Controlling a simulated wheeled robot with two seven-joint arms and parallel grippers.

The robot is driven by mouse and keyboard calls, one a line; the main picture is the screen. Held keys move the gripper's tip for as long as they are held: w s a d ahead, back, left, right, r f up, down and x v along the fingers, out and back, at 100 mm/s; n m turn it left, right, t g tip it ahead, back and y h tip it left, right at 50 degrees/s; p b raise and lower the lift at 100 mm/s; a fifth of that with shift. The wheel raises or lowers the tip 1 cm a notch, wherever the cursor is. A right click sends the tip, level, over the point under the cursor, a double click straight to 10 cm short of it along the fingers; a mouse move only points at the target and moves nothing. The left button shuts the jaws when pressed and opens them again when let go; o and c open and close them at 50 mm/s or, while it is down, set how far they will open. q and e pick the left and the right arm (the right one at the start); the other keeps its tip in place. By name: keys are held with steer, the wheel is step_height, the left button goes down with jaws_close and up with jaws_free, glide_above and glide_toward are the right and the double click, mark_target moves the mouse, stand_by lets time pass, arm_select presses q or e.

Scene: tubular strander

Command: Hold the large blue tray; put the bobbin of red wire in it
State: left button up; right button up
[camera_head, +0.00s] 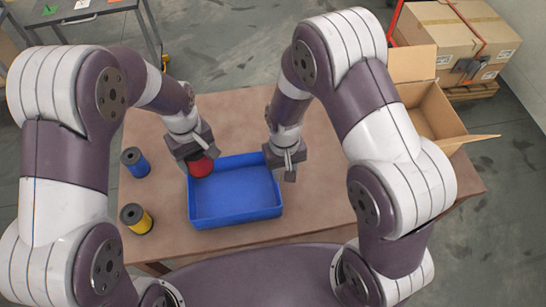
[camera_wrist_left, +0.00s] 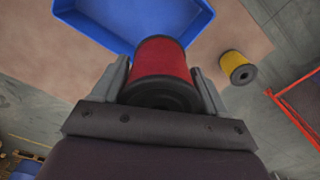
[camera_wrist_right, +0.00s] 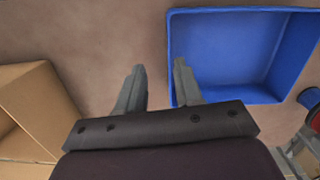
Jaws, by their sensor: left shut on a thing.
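The large blue tray (camera_head: 235,195) lies on the brown table. My left gripper (camera_head: 198,155) is shut on the bobbin of red wire (camera_head: 201,168), at the tray's back left corner. In the left wrist view the bobbin (camera_wrist_left: 160,65) sits between both fingers, with its black flange toward the wrist; the tray (camera_wrist_left: 95,25) shows beyond it. My right gripper (camera_head: 288,168) is at the tray's back right corner. In the right wrist view its fingers (camera_wrist_right: 160,80) are apart, with the tray's side wall (camera_wrist_right: 172,50) near one finger. I cannot tell whether they touch it.
A bobbin of blue wire (camera_head: 135,162) and a bobbin of yellow wire (camera_head: 136,218) stand on the table, left of the tray. An open cardboard box (camera_head: 430,110) is at the right. The table (camera_head: 320,205) is clear right of the tray.

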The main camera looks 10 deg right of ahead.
steer(key=shift+m+t, duration=0.4)
steer(key=w, duration=0.1)
steer(key=w+f, duration=0.1)
steer(key=w+a, duration=0.1)
steer(key=shift+w+a+f, duration=0.1)
steer(key=shift+w+f, duration=0.1)
steer(key=shift+w, duration=0.1)
steer(key=shift+f, duration=0.25)
arm_select(q)
steer(key=shift+s+r, duration=0.1)
steer(key=shift+s, duration=0.05)
arm_select(e)
steer(key=shift+m, duration=0.3)
step_height(320, 180, down, 11)
steer(key=shift+w+f, duration=0.1)
steer(key=shift+w, duration=0.05)
steer(key=shift+c, duration=0.3)
jaws_close()
arm_select(q)
glide_above(214, 199)
step_height(214, 199, down, 10)
steer(key=shift+r, duration=0.15)
stand_by(0.3)
steer(key=shift+f, duration=4.65)
